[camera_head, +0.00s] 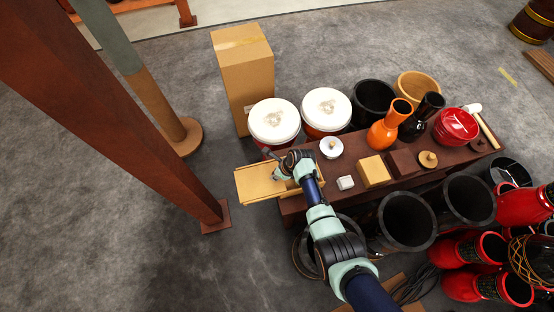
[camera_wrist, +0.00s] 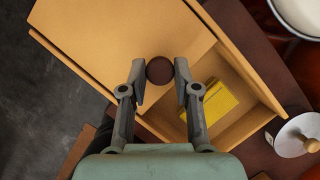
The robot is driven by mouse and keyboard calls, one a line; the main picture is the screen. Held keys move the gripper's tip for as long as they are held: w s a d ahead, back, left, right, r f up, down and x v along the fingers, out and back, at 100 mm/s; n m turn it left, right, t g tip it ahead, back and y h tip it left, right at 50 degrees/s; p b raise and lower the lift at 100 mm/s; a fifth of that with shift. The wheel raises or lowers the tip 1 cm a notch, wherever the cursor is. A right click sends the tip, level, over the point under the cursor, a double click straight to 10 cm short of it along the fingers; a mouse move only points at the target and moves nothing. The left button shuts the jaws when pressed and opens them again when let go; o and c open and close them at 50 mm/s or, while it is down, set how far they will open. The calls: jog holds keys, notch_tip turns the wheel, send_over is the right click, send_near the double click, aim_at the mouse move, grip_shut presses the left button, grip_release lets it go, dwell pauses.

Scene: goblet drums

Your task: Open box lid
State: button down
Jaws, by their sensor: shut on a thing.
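A light wooden box (camera_wrist: 262,92) is partly open in the wrist view. Its flat lid (camera_wrist: 95,38) lies shifted toward the left, and the right part of the inside shows. A yellow block (camera_wrist: 215,102) lies inside. A dark round knob (camera_wrist: 160,70) on the lid sits between my fingertips. My gripper (camera_wrist: 160,88) is shut on this knob. In the head view the lid (camera_head: 256,184) reaches out left of the dark bench, over the floor. My gripper (camera_head: 284,172) is above the lid's right part and hides some of the box.
A white lidded jar (camera_head: 331,147) stands on the bench (camera_head: 296,205) right of the box. White-topped drums (camera_head: 273,121) and a tall carton (camera_head: 243,75) stand behind. The floor to the left is clear up to a post.

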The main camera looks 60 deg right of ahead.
dwell(0.3)
jog(key=c, duration=0.9)
grip_release()
jog(key=shift+o, duration=0.2)
jog(key=v, duration=1.2)
